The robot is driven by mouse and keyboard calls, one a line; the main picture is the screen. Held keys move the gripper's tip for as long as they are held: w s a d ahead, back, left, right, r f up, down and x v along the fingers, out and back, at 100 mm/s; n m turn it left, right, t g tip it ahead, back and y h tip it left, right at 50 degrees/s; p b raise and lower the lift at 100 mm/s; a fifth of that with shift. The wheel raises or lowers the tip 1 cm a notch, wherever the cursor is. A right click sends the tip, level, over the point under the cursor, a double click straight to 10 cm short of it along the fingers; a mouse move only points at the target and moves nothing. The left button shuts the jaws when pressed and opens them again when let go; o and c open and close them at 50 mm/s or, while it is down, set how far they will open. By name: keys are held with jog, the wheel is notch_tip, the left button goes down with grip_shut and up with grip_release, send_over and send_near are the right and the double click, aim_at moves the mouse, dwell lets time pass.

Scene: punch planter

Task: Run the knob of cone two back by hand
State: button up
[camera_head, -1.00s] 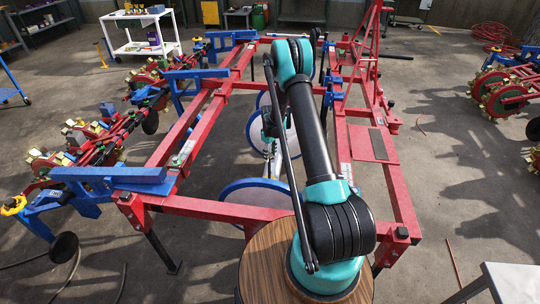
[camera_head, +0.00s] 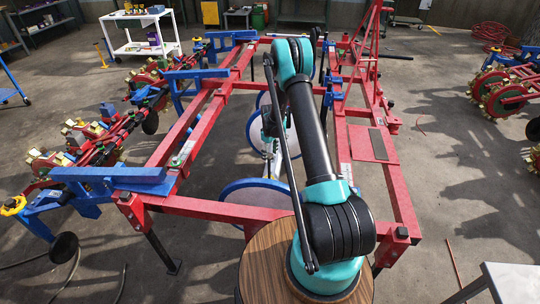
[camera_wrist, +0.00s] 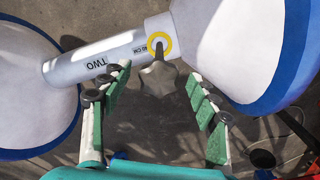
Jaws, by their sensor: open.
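In the wrist view, a pale grey tube (camera_wrist: 95,62) marked "TWO" and "40 CM" runs between two white cones with blue rims, one on the left (camera_wrist: 35,80) and one on the right (camera_wrist: 240,45). A dark lobed knob (camera_wrist: 159,80) sits at the tube, just below a yellow ring (camera_wrist: 151,42). My gripper (camera_wrist: 159,72) is open, with one green-padded finger on each side of the knob. Gaps show between knob and fingers; the exact depth is unclear.
In the head view, a red frame (camera_head: 215,207) surrounds blue-rimmed discs (camera_head: 254,190) under my arm. Blue beams (camera_head: 110,174) and planter units (camera_head: 100,140) line the left. A white cart (camera_head: 140,38) stands behind. Open floor (camera_head: 455,160) lies to the right.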

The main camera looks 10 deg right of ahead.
notch_tip(320, 180, up, 12)
jog(key=shift+f, duration=0.15)
dwell(0.3)
notch_tip(320, 180, up, 12)
dwell(0.7)
dwell(0.5)
jog(key=s+d+r+m+t, duration=0.1)
jog(key=s+r+m+t, duration=0.2)
jog(key=s, duration=1.1)
jog(key=s+d+r+m, duration=0.1)
jog(key=s+r+m, duration=0.3)
jog(key=s, duration=1.1)
jog(key=s+f+m+t, duration=0.1)
jog(key=s+f, duration=0.2)
jog(key=s, duration=0.8)
jog(key=shift+d+m, duration=0.25)
jog(key=shift+m, duration=0.05)
